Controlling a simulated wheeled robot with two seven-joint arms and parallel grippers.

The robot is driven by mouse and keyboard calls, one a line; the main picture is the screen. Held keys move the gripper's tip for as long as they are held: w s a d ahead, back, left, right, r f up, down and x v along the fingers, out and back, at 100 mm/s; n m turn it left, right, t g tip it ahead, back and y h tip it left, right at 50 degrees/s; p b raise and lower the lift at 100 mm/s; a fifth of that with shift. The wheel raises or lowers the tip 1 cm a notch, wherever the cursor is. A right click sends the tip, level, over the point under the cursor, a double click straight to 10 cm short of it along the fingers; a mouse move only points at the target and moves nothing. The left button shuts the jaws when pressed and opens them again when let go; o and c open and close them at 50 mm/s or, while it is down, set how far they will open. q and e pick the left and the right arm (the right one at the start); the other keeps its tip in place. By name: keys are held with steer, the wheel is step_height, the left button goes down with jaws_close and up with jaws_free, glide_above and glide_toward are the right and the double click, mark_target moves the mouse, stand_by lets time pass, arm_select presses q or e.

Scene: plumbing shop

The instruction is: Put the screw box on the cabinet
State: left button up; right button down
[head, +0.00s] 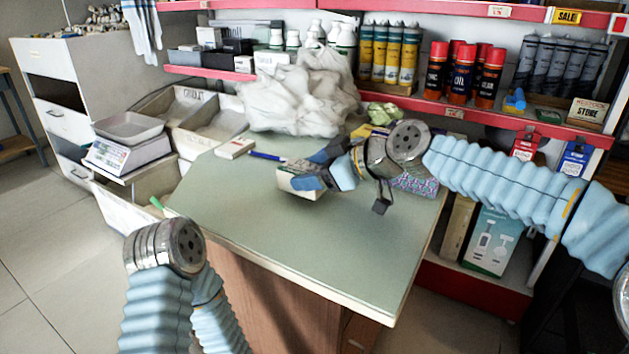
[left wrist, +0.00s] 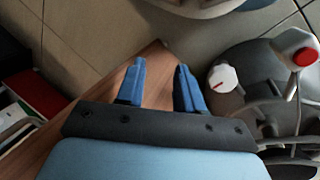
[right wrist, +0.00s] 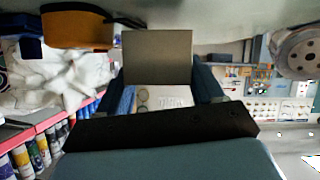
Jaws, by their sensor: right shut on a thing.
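A small pale box, which looks like the screw box (head: 286,184), is between the blue fingers of my right gripper (head: 316,168) over the counter's middle. In the right wrist view the box (right wrist: 157,58) shows a grey-brown face and a lighter printed face, with a finger on each side. I cannot tell whether it touches the counter. My left gripper (left wrist: 160,82) is open and empty; its fingers are hidden in the head view. A white cabinet with drawers (head: 48,62) stands at the far left, with small things on top.
The green counter (head: 250,235) is clear at the front. A white plastic bag (head: 300,97), a small white box (head: 235,148) and a blue pen (head: 267,156) lie at its back. A scale (head: 128,145) and bins (head: 190,105) stand left. Red-edged shelves (head: 540,125) hold bottles and cans.

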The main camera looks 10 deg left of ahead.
steer(key=shift+d+f, duration=0.1)
steer(key=shift+f, duration=1)
steer(key=shift+c, duration=2.1)
jaws_free()
steer(key=shift+f, duration=0.1)
